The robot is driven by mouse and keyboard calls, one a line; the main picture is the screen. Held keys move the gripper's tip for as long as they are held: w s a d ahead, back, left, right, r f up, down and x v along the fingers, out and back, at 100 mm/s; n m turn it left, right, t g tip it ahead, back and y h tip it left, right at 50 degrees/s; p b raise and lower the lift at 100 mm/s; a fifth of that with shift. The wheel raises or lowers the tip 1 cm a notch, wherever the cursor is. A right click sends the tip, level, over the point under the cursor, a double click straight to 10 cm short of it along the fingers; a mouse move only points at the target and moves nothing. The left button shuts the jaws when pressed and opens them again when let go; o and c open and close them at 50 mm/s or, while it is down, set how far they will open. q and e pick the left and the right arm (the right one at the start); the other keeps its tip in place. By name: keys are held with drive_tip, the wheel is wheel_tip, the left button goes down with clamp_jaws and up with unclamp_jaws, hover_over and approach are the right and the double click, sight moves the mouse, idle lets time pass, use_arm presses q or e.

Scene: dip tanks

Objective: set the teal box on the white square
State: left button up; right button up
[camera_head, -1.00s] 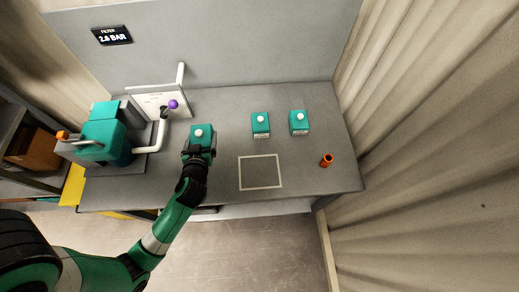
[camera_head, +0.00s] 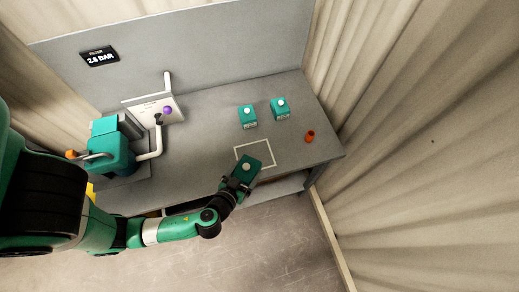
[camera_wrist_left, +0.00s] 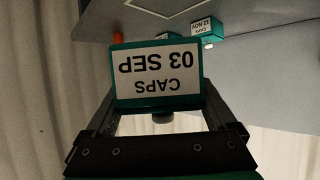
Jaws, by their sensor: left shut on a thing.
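A teal box (camera_head: 247,168) with a white round knob on top is held in my left gripper (camera_head: 238,184). In the left wrist view the box (camera_wrist_left: 158,75) is between the fingers, and its label reads "CAPS 03 SEP" upside down. The gripper is shut on it. The white square (camera_head: 271,152) is a thin outline on the grey bench. In the head view the box covers its near left part and turns at an angle to it. The gap between box and bench is hard to tell. My right gripper is not in view.
Two more teal boxes (camera_head: 246,116) (camera_head: 281,108) stand behind the square. An orange cup (camera_head: 310,136) stands to its right, near the bench edge. A teal machine (camera_head: 110,147) with a pipe and a purple ball (camera_head: 168,110) are at left. Bench left of the square is clear.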

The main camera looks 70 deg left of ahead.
use_arm(q)
drive_tip(key=shift+w+d+r+m, duration=0.15)
drive_tip(key=shift+d+r+m, duration=0.15)
drive_tip(key=shift+d, duration=0.35)
drive_tip(key=a+f+b, duration=0.1)
drive_tip(key=b, duration=0.3)
drive_tip(key=w+a+f+b, duration=0.1)
drive_tip(key=b, duration=0.2)
drive_tip(key=w+a+f+b, duration=0.1)
drive_tip(key=a+b, duration=0.1)
drive_tip(key=b, duration=0.2)
drive_tip(key=shift+f+b, duration=0.15)
drive_tip(key=shift+b, duration=0.15)
drive_tip(key=w+a+p, duration=0.1)
drive_tip(key=w+a, duration=0.1)
drive_tip(key=a, duration=0.1)
drive_tip(key=b, duration=0.1)
hover_over(255, 156)
drive_tip(key=f, duration=0.6)
drive_tip(key=shift+s+d, duration=0.2)
drive_tip(key=shift+s, duration=0.05)
drive_tip(key=shift+w+a+f, duration=0.1)
drive_tip(key=shift+a+f, duration=0.1)
drive_tip(key=shift+f, duration=0.25)
drive_tip(key=shift+f+b, duration=0.85)
drive_tip(key=shift+f, duration=0.6)
drive_tip(key=shift+f, duration=0.1)
